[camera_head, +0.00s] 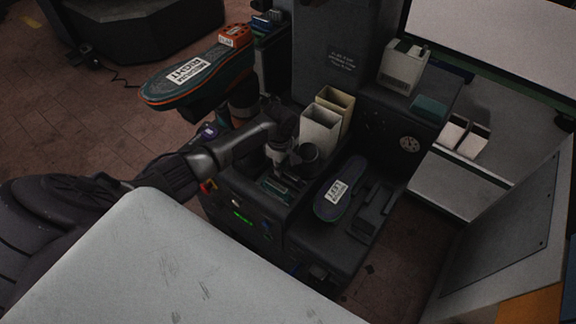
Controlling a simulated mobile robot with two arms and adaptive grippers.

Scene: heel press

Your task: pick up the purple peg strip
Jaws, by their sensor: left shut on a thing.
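My left gripper (283,172) reaches in from the left and points down over a recessed tray (268,197) on the front of the dark press machine. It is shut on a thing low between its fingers. That thing is mostly hidden by the gripper and too small and dark to read its colour clearly; it fits the purple peg strip in place. A thin greenish edge shows just below the fingers. My right gripper is not in view.
A sole labelled LEFT (337,188) lies on the machine right of my gripper. A sole labelled RIGHT (205,75) stands raised at the back left. Open cream bins (320,131) stand close behind my gripper. A pale panel (165,270) fills the near foreground.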

